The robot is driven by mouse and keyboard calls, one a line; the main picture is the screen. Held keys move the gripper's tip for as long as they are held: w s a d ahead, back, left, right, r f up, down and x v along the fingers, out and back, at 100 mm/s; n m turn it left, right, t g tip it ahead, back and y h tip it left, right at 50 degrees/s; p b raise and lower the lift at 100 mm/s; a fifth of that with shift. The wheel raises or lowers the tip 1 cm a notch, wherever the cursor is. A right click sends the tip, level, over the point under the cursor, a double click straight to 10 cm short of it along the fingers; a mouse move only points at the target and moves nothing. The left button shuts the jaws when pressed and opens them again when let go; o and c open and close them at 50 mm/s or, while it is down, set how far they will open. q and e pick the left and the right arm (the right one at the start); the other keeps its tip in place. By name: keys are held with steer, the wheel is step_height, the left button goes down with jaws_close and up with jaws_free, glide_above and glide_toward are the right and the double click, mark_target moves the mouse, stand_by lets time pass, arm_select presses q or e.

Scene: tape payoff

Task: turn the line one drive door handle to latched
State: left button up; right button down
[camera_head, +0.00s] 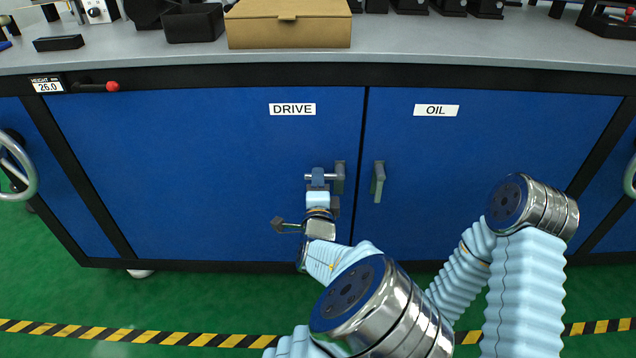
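The blue DRIVE door (200,170) is closed in its frame, with a white DRIVE label (292,109). Its grey handle (339,176) sits near the door's right edge. The handle's plate stands upright and its lever points left, about level. My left gripper (318,177) is at the lever, its fingers over the lever's middle, and it looks shut on it. The fingers hide part of the lever. My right arm is bent at the right, and its gripper is hidden or out of view.
The OIL door (480,165) to the right has an upright handle (378,182) close to the DRIVE handle. A grey worktop (430,45) above carries a cardboard box (289,25) and black bins. A red-tipped lever (112,86) sticks out at left. The green floor has a striped line.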

arm_select(q)
jaws_close()
